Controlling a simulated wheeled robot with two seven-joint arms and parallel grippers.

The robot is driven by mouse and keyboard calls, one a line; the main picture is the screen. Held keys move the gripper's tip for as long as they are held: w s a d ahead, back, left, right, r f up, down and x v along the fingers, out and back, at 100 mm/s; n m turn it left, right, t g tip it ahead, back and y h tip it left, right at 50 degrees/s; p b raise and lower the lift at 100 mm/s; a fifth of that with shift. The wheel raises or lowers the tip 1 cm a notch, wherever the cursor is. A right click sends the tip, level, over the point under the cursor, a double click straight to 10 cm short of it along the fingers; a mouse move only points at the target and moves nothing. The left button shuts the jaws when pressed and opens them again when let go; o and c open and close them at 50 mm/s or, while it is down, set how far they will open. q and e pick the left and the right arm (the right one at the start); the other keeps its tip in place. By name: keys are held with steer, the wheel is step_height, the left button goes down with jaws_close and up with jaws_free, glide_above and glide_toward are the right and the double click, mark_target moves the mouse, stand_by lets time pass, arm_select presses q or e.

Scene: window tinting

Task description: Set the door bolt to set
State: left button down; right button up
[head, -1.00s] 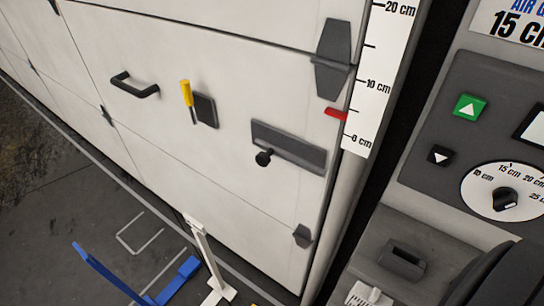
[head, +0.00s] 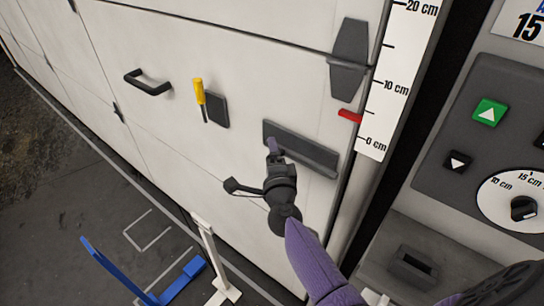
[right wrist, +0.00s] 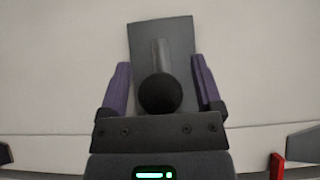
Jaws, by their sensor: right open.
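The bolt's long dark plate (head: 318,155) is fixed to the lower right of the white door panel (head: 190,45). My right gripper (head: 273,150) is open in front of the left part of that plate and hides the knob in the head view. In the right wrist view, the round black knob (right wrist: 160,96) on its grey stem sits between the two open purple fingers (right wrist: 160,64), with the plate (right wrist: 150,28) behind. I cannot tell whether either finger touches the knob. My left gripper is not in view.
A yellow-handled lever (head: 199,92) by a dark block and a black pull handle (head: 148,83) are on the door to the left. A scale with a red pointer (head: 350,116) and a control panel (head: 470,130) stand right. A blue stand (head: 115,270) is on the floor below.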

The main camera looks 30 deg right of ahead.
steer(key=shift+w+d, duration=0.1)
steer(key=shift+w, duration=0.1)
steer(key=shift+c, duration=0.2)
jaws_close()
